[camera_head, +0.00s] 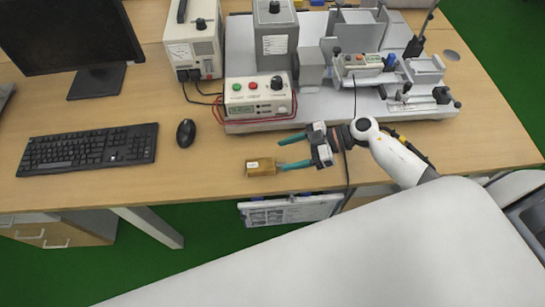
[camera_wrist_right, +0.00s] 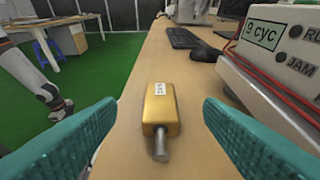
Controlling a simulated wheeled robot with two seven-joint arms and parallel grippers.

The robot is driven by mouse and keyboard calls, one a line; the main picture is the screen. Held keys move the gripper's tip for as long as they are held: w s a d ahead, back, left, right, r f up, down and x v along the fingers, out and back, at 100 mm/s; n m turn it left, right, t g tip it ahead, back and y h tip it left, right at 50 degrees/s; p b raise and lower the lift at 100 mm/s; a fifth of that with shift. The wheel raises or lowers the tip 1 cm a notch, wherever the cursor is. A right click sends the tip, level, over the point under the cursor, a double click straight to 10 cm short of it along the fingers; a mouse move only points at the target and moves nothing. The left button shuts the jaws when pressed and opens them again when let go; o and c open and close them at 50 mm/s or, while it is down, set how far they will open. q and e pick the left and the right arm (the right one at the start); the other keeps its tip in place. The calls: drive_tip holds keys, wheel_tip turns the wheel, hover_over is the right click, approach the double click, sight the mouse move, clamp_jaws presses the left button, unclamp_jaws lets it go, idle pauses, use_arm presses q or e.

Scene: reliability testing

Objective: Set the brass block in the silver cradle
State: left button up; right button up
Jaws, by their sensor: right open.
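The brass block (camera_head: 261,166) lies flat on the wooden desk near its front edge, with a pale label on top. My right gripper (camera_head: 280,154) is open and empty, its teal fingers pointing left at the block. In the right wrist view the block (camera_wrist_right: 161,108) shows ahead and between the spread fingers, a grey pin sticking out of its near end. A silver-grey holder (camera_head: 424,68) on the rig at the right looks like the cradle, but I cannot be sure. It appears empty. My left gripper does not show clearly.
A control box (camera_head: 258,97) with red wires stands behind the block, on the rig's pale base plate. A mouse (camera_head: 186,132) and keyboard (camera_head: 88,148) lie to the left. Bare desk surrounds the block. The desk's front edge is close.

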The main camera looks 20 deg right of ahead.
drive_tip(key=shift+o, duration=0.4)
drive_tip(key=shift+s+d+r, duration=0.15)
drive_tip(key=shift+d, duration=0.3)
drive_tip(key=shift+r, duration=0.15)
wheel_tip(320, 180, up, 2)
drive_tip(key=a+n+g+h, duration=0.1)
drive_tip(key=a+n+g, duration=0.15)
drive_tip(key=n, duration=0.75)
drive_tip(key=n+h+b, duration=0.1)
drive_tip(key=n+h, duration=0.7)
drive_tip(key=n, duration=1.8)
approach(261, 164)
drive_tip(key=x, duration=0.2)
drive_tip(key=p+x, duration=0.1)
drive_tip(key=shift+s+d+f, duration=0.15)
drive_tip(key=shift+s+f, duration=0.15)
drive_tip(key=shift+f, duration=0.05)
drive_tip(key=shift+w+a+p+x, duration=0.15)
drive_tip(key=shift+p+x, duration=0.2)
drive_tip(key=shift+x, duration=1)
drive_tip(key=shift+w+a+p+x, duration=0.15)
drive_tip(key=shift+p+x, duration=0.15)
drive_tip(key=shift+x, duration=1.05)
drive_tip(key=shift+d+r, duration=0.15)
drive_tip(key=shift+r, duration=0.05)
clamp_jaws()
